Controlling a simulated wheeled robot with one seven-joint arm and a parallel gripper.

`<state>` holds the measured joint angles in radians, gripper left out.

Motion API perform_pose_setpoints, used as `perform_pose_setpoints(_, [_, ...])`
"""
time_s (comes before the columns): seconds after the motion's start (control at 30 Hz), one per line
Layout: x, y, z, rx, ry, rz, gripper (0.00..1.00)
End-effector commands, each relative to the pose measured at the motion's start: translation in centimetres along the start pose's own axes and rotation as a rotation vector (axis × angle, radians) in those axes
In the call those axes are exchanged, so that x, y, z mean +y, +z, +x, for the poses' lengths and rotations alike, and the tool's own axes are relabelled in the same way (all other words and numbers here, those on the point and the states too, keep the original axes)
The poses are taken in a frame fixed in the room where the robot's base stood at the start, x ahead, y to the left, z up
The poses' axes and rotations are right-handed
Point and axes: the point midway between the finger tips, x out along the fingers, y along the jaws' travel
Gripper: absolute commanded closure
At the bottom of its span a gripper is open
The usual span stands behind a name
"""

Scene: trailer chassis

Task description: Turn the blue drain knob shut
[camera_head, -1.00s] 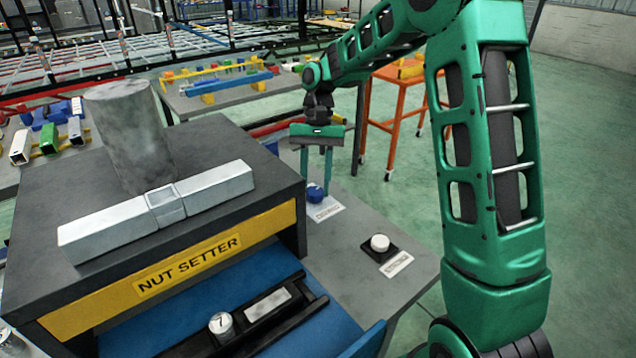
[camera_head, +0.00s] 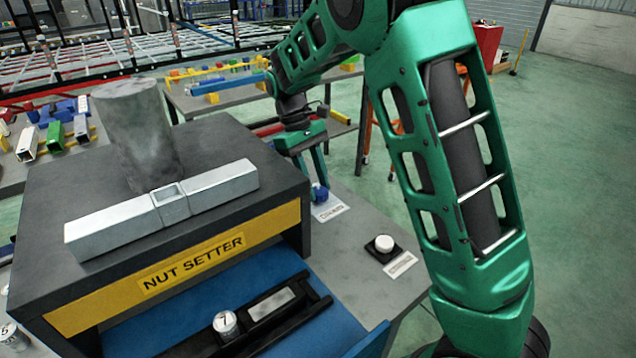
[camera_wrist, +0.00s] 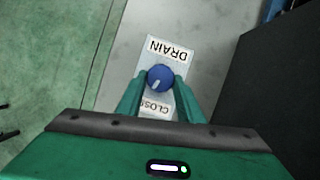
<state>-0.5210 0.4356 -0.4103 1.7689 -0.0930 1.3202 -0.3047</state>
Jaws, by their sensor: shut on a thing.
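The blue drain knob (camera_head: 321,194) stands on the grey table beside the nut setter box. In the wrist view the knob (camera_wrist: 160,76) sits on a white label (camera_wrist: 171,48) reading DRAIN, with CLOSE partly hidden below it. A pale mark on the knob points down and slightly left there, toward the CLOSE lettering. My gripper (camera_head: 314,186) reaches down to the knob from above, tilted. Its green fingers lie on both sides of the knob in the wrist view (camera_wrist: 161,82), shut on it.
The dark nut setter box (camera_head: 60,190) stands close left of my gripper, with a grey cylinder (camera_head: 137,135) and a metal bar (camera_head: 165,205) on top. A white knob (camera_head: 384,243) on a black base sits nearer on the table. Green floor is open at right.

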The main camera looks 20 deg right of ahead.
Motion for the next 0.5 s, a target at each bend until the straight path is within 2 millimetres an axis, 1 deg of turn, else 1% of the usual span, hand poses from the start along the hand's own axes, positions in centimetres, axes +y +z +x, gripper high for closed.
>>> perform_pose_setpoints(0.3, [-0.14, 0.19, 0.16, -0.005, 0.111, -0.262, 0.89])
perform_pose_setpoints(0.5, [-0.03, 0.26, 0.19, -0.004, 0.167, -0.394, 0.88])
